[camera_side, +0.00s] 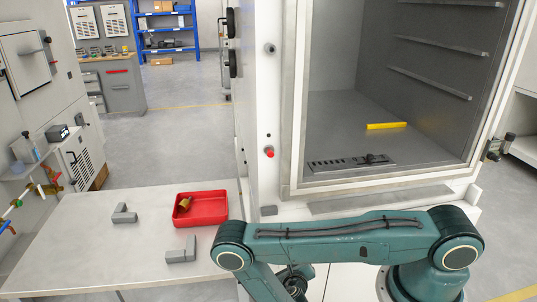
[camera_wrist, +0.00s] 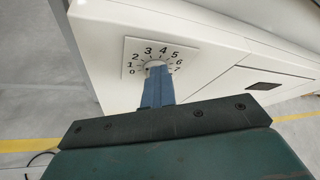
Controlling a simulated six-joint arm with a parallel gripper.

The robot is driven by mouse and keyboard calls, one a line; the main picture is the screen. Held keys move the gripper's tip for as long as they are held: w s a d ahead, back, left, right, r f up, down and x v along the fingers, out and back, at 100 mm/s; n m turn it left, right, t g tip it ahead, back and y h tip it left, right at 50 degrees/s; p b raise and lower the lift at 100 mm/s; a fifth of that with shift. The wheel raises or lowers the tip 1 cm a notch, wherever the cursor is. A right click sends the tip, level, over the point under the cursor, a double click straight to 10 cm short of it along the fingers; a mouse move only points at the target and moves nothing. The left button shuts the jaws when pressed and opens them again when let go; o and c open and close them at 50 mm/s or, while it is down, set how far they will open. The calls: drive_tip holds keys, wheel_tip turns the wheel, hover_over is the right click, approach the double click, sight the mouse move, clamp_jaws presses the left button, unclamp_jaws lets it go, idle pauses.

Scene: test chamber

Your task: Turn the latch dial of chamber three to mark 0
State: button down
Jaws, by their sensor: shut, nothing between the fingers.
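The latch dial (camera_wrist: 155,64) shows in the wrist view on a square white plate marked 0 to 7, on the white front of a cabinet. The marks arc from 0 at lower left, over 3 and 4 at the top, to 7 at lower right. My gripper (camera_wrist: 157,72) is shut, with its blue fingers reaching up to the dial and covering its lower part. I cannot tell whether the fingertips touch the dial or which mark it points to. In the side view my arm bends down in front of the open chamber; the dial is not visible there.
The chamber stands open, with a yellow bar (camera_side: 386,126) on its floor. A red tray (camera_side: 222,212) holding a brass-coloured piece (camera_side: 184,204) and grey L-shaped blocks (camera_side: 124,214) (camera_side: 182,251) are on the table at left. A flat panel with a dark slot (camera_wrist: 263,86) lies right of the dial.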

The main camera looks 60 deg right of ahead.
drive_tip(key=shift+w+a+f, duration=0.2)
drive_tip(key=shift+w+a, duration=0.15)
drive_tip(key=shift+a, duration=0.05)
drive_tip(key=shift+w+a+f, duration=0.2)
drive_tip(key=shift+a+f, duration=0.05)
drive_tip(key=shift+f, duration=0.15)
idle(0.7)
drive_tip(key=shift+w+a+r, duration=0.2)
drive_tip(key=shift+w+r, duration=0.05)
drive_tip(key=shift+r, duration=0.1)
idle(0.3)
drive_tip(key=s+a, duration=0.4)
drive_tip(key=shift+s, duration=0.15)
idle(0.5)
drive_tip(key=shift+s, duration=0.15)
drive_tip(key=shift+s+d+r, duration=0.2)
drive_tip(key=shift+s+r, duration=0.05)
drive_tip(key=shift+s, duration=0.25)
drive_tip(key=shift+s+d+r, duration=0.2)
drive_tip(key=shift+s, duration=0.3)
